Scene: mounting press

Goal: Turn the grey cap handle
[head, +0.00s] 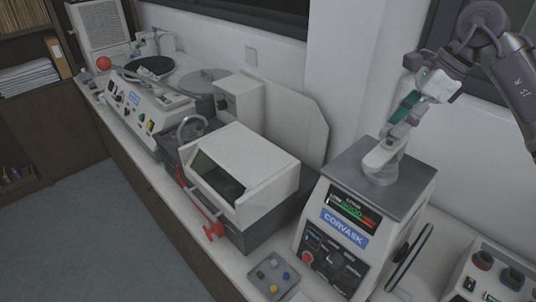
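The mounting press (352,222) is a white box with a dark grey top, a lit display and a "CORVASK" label. On its top stands a light grey cap handle (383,160), which leans up to the right. My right gripper (399,126), with dark and teal parts, comes down from the upper right. Its fingertips are at or very close to the upper end of the handle. Whether they touch or grip it cannot be told, since the fingers overlap in this view. My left gripper is not in view.
A white hooded machine (245,175) with red levers stands left of the press. A small tray with coloured buttons (272,276) lies in front. A black handwheel (410,257) is on the press's right side, and a control box (493,275) stands farther right. The wall is close behind.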

